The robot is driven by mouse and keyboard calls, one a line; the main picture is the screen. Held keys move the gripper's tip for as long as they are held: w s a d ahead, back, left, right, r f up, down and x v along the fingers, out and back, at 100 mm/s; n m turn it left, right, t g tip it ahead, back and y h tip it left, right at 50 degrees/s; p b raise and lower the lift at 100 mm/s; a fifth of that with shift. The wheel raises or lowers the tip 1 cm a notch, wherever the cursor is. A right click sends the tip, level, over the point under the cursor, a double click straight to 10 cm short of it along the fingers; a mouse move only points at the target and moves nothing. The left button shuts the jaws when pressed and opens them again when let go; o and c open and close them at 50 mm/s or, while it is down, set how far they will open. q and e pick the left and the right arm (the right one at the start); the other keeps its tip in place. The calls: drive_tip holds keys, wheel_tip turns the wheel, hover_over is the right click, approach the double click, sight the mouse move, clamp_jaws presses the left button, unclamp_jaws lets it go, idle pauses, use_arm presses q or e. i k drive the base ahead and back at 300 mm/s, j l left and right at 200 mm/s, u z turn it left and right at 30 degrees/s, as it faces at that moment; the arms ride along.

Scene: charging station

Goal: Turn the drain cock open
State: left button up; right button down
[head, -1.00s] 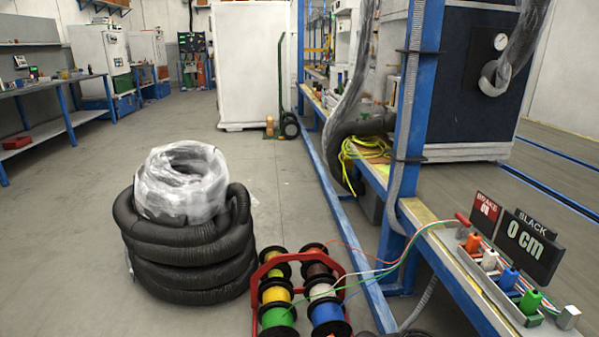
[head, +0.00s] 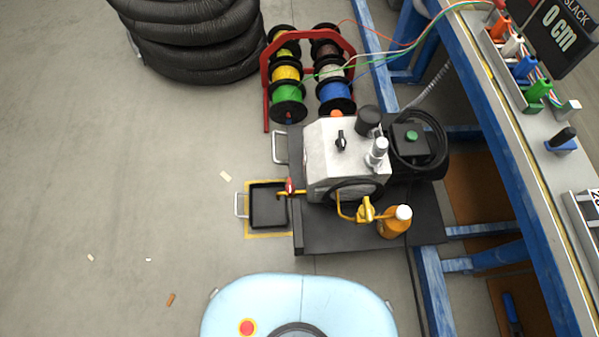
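The drain cock (head: 290,187) shows in the head view as a small red handle on a brass-coloured fitting. It sticks out from the left side of a pump unit with a light grey housing (head: 326,150). The handle is too small to tell for certain whether the cock is open or shut. A black square drain tray (head: 268,222) with a wire handle lies on the floor below and left of the cock, inside a yellow outline. Neither of my grippers is in view.
The pump stands on a dark base plate (head: 325,235), with an orange bottle (head: 394,222) at its front right. A red spool rack (head: 267,90) and black hose coils (head: 205,45) are behind. A blue-framed bench (head: 545,190) borders the right. The floor at left is mostly clear.

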sight(290, 188)
drive_tip(key=j+z, duration=0.4)
drive_tip(key=j, duration=1.1)
